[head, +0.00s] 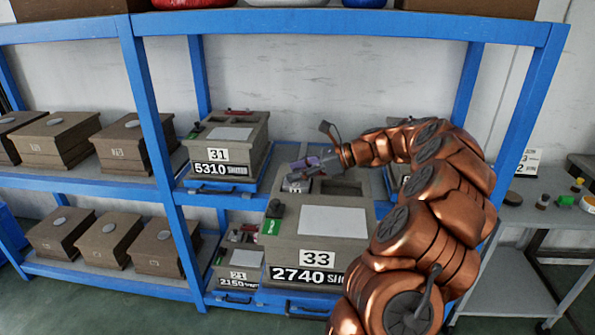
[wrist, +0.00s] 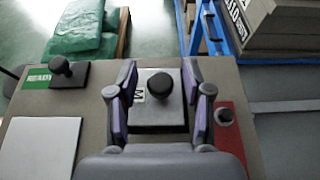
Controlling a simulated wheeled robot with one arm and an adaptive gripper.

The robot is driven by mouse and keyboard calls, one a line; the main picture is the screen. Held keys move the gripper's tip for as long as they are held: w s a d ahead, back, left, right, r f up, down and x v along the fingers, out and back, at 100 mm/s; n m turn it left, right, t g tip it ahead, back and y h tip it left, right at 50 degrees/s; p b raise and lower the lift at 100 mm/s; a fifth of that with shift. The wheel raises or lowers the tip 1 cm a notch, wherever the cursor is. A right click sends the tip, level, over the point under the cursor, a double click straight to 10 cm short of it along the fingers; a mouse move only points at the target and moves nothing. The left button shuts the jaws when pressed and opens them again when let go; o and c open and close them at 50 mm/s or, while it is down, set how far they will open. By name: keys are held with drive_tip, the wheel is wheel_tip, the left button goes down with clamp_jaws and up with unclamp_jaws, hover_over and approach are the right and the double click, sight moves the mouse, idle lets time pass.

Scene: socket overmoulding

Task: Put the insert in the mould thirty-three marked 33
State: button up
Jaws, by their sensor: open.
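The mould marked 33 (head: 284,248) is a grey-brown box on a pulled-out blue shelf, with a white panel on top and a dark opening (head: 343,188) at its back. A grey block with a black knob and a label reading M, apparently the insert (wrist: 147,116), sits at the mould's top; it shows partly in the head view (head: 296,186). I cannot tell how deep it sits. My gripper (head: 300,172) is open above it. In the wrist view its purple-padded fingers (wrist: 160,105) stand on either side of the block, with visible gaps around the knob.
A green READY plate with a black knob (wrist: 62,70) and a red strip with a knob (wrist: 228,125) flank the block. Mould 31 (head: 228,140) stands behind left, mould 21 (head: 240,258) lower left. Blue rack posts (head: 150,110) stand nearby. A grey side table (head: 540,210) is at right.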

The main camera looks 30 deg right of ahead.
drive_tip(key=b+v, duration=0.1)
drive_tip(key=v, duration=1.1)
